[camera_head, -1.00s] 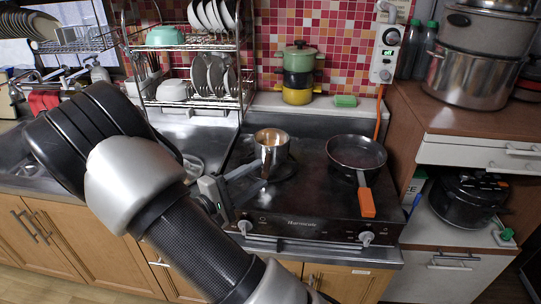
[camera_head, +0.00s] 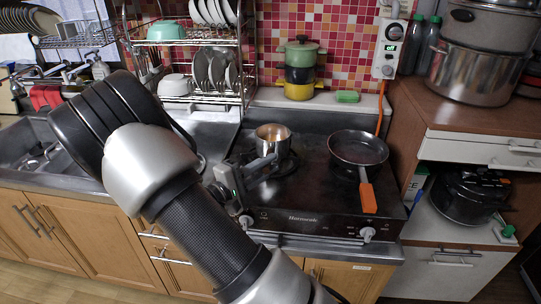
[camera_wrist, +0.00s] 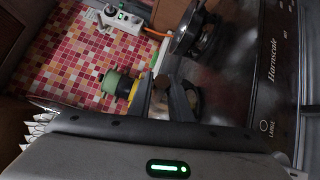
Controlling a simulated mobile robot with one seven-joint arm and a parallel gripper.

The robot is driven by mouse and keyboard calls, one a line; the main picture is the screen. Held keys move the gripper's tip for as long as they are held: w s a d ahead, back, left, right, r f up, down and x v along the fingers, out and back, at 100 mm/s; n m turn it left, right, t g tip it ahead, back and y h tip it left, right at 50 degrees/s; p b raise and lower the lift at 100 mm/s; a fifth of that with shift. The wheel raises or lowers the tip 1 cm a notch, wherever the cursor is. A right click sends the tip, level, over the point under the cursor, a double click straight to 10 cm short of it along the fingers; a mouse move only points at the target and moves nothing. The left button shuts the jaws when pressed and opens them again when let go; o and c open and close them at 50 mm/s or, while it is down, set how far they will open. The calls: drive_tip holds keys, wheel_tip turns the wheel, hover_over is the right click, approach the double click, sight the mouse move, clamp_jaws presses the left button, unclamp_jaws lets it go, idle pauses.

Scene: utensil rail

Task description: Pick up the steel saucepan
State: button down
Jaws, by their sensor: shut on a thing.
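The small steel saucepan (camera_head: 273,136) is at the left burner of the stove in the head view, its opening facing up. Whether its base touches the burner is hard to tell. My gripper (camera_head: 262,168) is at the saucepan's near left side and is shut on it, apparently at the handle. The fingers hide most of the grip point. In the wrist view the two grey fingers of my gripper (camera_wrist: 161,97) stand close together, and the saucepan is hard to make out there.
A frying pan (camera_head: 358,149) with an orange handle sits on the right of the stove (camera_head: 320,200). Stacked coloured pots (camera_head: 299,72) stand behind it. A dish rack (camera_head: 205,95) is at the back left. A wooden cabinet (camera_head: 440,110) with large pots is on the right.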

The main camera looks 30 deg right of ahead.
wheel_tip(320, 180, up, 10)
drive_tip(key=shift+r+p, duration=0.1)
drive_tip(key=shift+p, duration=0.65)
